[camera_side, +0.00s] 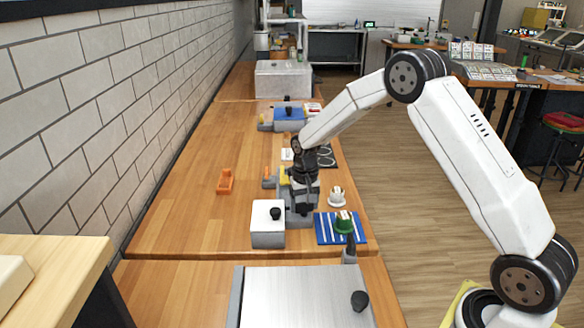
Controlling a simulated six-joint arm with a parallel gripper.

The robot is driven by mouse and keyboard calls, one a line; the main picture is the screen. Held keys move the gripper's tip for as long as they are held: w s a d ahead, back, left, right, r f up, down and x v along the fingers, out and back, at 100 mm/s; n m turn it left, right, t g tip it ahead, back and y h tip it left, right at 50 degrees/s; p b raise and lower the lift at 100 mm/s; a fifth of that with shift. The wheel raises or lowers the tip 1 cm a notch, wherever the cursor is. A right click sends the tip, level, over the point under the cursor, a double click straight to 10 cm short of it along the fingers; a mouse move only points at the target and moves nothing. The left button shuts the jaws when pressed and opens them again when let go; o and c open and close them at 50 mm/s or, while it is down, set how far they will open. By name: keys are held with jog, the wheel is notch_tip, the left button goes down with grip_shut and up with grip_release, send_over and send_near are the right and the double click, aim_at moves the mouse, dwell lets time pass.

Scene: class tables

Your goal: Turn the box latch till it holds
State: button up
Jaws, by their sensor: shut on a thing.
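A small box with a white top (267,217) and a black knob (275,213) stands near the front of the wooden table. A grey body (293,217) adjoins it on the right, partly hidden by my gripper. My gripper (304,208) points down beside the white-topped part, over the grey body, with its fingers shut on a small dark part there, which appears to be the box latch. The fingertips are small and dark, so the latch's exact angle cannot be told.
A blue striped mat (325,236) with a green-and-white piece (343,222) lies right of my gripper. A white cup-like piece (337,197) stands behind it. An orange holder (225,181) is at left. A blue-topped unit (288,114) stands farther back.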

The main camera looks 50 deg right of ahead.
aim_at(304, 203)
jog(key=shift+m, duration=0.9)
jog(key=o, duration=1.1)
jog(key=shift+r, duration=3.95)
